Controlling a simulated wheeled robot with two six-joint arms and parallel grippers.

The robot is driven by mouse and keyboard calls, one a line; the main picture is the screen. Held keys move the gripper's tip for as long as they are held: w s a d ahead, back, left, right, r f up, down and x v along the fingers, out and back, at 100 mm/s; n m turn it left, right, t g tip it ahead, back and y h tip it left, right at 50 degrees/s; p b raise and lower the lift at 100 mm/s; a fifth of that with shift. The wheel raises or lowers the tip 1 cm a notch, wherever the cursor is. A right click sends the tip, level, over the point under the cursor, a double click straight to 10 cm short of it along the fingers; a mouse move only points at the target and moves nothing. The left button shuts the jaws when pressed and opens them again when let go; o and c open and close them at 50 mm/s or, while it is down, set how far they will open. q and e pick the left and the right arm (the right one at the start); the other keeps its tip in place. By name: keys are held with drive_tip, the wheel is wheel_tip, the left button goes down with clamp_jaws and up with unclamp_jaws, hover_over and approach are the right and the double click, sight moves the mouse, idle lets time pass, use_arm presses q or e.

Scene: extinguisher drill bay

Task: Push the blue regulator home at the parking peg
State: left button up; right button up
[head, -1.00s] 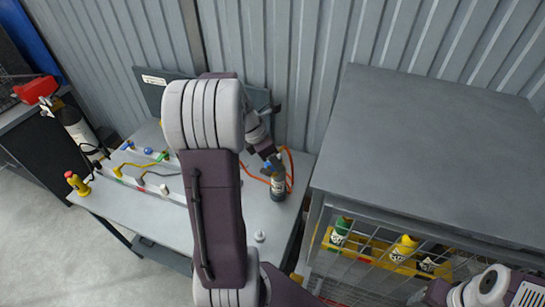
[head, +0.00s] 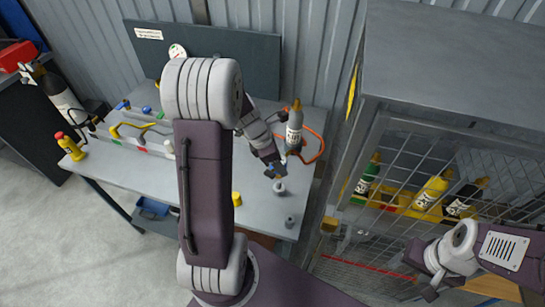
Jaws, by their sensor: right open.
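My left gripper (head: 274,167), on the arm that crosses the middle of the picture, is over the right part of the grey table. Its jaws appear shut on the small blue regulator (head: 268,173), which is partly hidden by the fingers. A short grey peg on a round base, likely the parking peg (head: 279,188), stands just below the fingertips in the picture. I cannot tell whether the regulator touches it. My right gripper (head: 430,288) is open at the lower right, small and partly hidden by its own arm, away from the table.
A grey bottle with a brass top (head: 294,132) and an orange hose (head: 318,150) stand behind the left gripper. Another small grey piece (head: 289,222) and a yellow cylinder (head: 237,199) are near the front edge. A mesh cage (head: 400,160) holding bottles stands right.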

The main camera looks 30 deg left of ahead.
use_arm(q)
drive_tip(key=shift+w+d, duration=0.15)
drive_tip(key=shift+w, duration=0.1)
drive_tip(key=shift+w+d+f, duration=0.1)
drive_tip(key=shift+f, duration=0.05)
drive_tip(key=shift+f+b, duration=0.55)
drive_tip(key=shift+b, duration=0.3)
drive_tip(key=shift+s+a+f+b, duration=0.2)
drive_tip(key=shift+f+b, duration=0.6)
drive_tip(key=shift+b, duration=0.1)
drive_tip(key=shift+w+d+f+b, duration=0.1)
drive_tip(key=shift+f+b, duration=0.35)
drive_tip(key=shift+b, duration=0.05)
drive_tip(key=shift+r, duration=0.1)
use_arm(e)
drive_tip(key=f, duration=0.4)
drive_tip(key=shift+w+d+f, duration=0.15)
drive_tip(key=shift+w+f, duration=0.05)
use_arm(q)
drive_tip(key=shift+f, duration=0.3)
